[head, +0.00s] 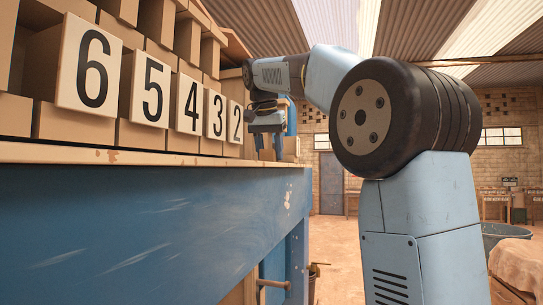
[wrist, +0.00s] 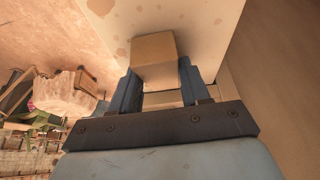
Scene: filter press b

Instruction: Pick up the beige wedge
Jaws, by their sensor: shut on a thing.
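The beige wedge (wrist: 154,48) shows in the wrist view as a plain block between the two blue-grey fingers of my gripper (wrist: 158,74). The fingers are shut on its sides, and its far end sticks out past the fingertips. In the head view my gripper (head: 267,146) points down over the far end of the bench, by the panel numbered 2. I cannot clearly make out the wedge there. Whether the wedge touches the surface below it cannot be told.
A blue bench (head: 130,225) with a pale, worn top runs along the left. Beige blocks with number panels, such as the 6 panel (head: 88,66), stand in a row on it. In the wrist view a plain wall (wrist: 280,75) rises close on the right. Open floor lies beyond the bench.

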